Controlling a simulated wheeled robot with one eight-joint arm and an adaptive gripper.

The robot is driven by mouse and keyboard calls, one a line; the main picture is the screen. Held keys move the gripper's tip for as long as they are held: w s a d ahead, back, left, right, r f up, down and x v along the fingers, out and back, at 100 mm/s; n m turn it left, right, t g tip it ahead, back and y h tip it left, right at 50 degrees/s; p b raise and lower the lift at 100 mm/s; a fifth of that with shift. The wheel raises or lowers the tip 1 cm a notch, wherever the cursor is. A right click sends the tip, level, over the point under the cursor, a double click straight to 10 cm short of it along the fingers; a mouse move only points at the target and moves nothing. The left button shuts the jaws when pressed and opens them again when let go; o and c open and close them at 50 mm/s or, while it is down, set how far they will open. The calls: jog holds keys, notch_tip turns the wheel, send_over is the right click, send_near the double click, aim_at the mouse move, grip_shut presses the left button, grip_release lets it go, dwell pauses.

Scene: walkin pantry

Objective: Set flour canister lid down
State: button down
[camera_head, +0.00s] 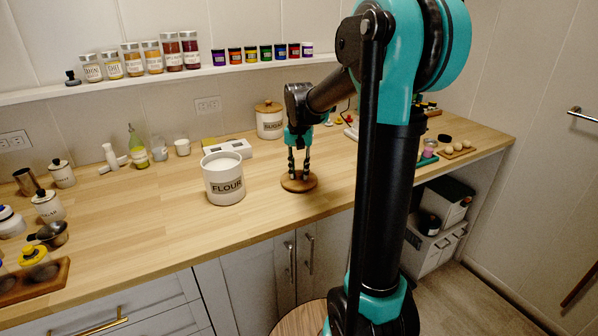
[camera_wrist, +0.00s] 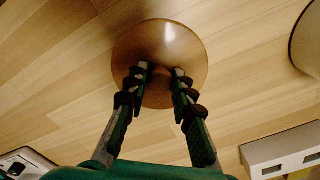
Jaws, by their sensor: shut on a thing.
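The flour canister (camera_head: 225,187) is white with a FLOUR label and stands open on the wooden counter, its white contents showing at the top. The canister's round brown wooden lid (camera_head: 298,184) is to its right, at the counter surface or very close to it. My gripper (camera_head: 299,172) points down over the lid and is shut on it at the knob. Whether the lid fully rests on the wood I cannot tell.
A sugar canister (camera_head: 269,124) with its lid on stands behind my gripper. A white box (camera_head: 228,149) stands behind the flour canister. Jars and a metal cup (camera_head: 51,234) crowd the left end. The counter front (camera_head: 180,240) is clear.

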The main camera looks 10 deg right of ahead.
aim_at(299, 172)
jog(key=shift+f, duration=0.1)
jog(key=c, duration=1.3)
grip_release()
notch_tip(299, 172, up, 12)
